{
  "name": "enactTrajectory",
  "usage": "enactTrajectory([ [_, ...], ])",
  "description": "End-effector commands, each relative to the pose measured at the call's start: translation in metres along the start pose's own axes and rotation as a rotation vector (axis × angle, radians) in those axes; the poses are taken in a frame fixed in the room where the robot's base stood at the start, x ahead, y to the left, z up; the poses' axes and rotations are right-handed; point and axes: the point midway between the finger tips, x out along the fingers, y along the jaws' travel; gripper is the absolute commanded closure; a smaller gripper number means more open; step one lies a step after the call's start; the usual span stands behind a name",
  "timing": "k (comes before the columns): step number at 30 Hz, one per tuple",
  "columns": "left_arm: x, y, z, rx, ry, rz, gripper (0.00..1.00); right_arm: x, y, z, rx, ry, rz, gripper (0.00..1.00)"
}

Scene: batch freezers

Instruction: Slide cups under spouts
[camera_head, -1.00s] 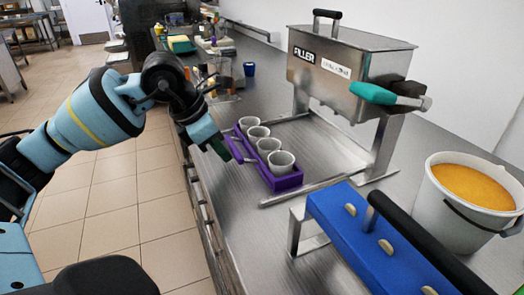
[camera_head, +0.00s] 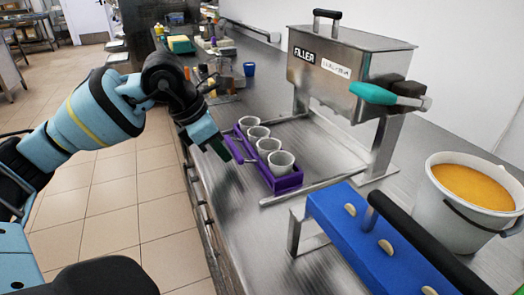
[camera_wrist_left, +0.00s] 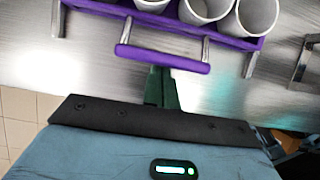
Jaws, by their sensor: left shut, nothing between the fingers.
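A purple tray (camera_head: 287,182) holds several white cups (camera_head: 280,162) in a row, upright, at the left side of the metal frame under the filler (camera_head: 345,70). A purple handle bar (camera_head: 233,148) runs along the tray's left side, joined by metal rods. The wrist view shows the handle (camera_wrist_left: 165,59), tray (camera_wrist_left: 150,18) and cups (camera_wrist_left: 205,8). My left gripper (camera_head: 222,150) is shut and empty, its green fingertips (camera_wrist_left: 160,72) right at the handle's near side; whether they touch it is unclear. My right gripper is out of view. The filler's spouts are hidden.
A blue rack (camera_head: 345,215) with a black bar stands in the right foreground. A white bucket of orange liquid (camera_head: 470,190) stands at the right. Bottles and a blue cup (camera_head: 249,69) are farther back. The frame's floor (camera_head: 315,145) right of the tray is clear.

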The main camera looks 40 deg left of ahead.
Motion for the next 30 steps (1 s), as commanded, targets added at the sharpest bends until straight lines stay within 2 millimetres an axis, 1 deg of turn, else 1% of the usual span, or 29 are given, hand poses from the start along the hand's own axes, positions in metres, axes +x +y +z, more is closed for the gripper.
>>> enactTrajectory([
  [14,0.000,0.000,0.001,0.000,-0.001,-0.001,1.00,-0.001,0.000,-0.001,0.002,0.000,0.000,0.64],
  [24,0.005,0.000,0.014,0.000,-0.003,-0.001,1.00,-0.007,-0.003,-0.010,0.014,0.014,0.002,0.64],
  [30,0.009,0.000,0.022,0.000,-0.002,-0.001,1.00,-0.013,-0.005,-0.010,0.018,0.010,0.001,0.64],
])
